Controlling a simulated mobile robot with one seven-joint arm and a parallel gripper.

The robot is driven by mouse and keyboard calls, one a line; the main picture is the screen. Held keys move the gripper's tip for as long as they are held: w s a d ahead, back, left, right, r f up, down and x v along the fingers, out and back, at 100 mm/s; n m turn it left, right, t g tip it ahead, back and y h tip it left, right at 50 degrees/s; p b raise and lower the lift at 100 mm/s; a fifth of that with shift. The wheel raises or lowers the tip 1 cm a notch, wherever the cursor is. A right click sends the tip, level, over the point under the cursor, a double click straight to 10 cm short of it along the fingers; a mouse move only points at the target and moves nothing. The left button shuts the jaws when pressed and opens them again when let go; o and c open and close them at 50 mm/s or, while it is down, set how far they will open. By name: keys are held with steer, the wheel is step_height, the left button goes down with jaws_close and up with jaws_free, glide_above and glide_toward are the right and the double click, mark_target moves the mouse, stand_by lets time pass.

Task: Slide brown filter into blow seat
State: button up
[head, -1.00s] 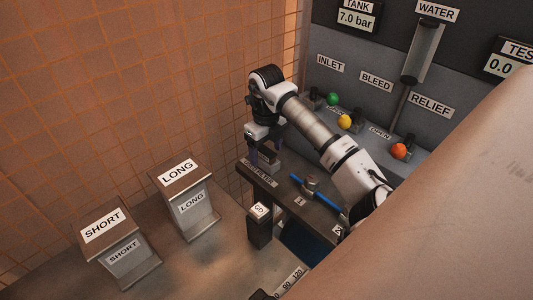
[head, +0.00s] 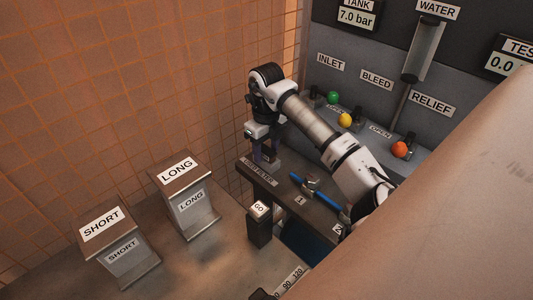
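My gripper (head: 264,153) points down over the far left end of the dark bench. Its fingers are small and partly hidden by the arm's angle. A small dark block shows at the fingers, just behind a label (head: 258,173) that seems to end in "FILTER". I cannot tell whether this block is the brown filter, or whether the fingers grip it or only stand beside it. No part that I can clearly make out as the blow seat shows.
A blue bar with a metal fitting (head: 312,184) lies on the bench (head: 285,196). A GO button post (head: 259,224) stands in front. LONG (head: 183,198) and SHORT (head: 118,246) stands are at left. Green, yellow and orange knobs (head: 399,149) line the panel behind.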

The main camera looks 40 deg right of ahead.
mark_target(266, 150)
jaws_close()
steer(key=shift+r+p, duration=1.25)
steer(key=shift+r, duration=1.75)
steer(key=shift+r, duration=0.25)
steer(key=shift+s+f, duration=0.1)
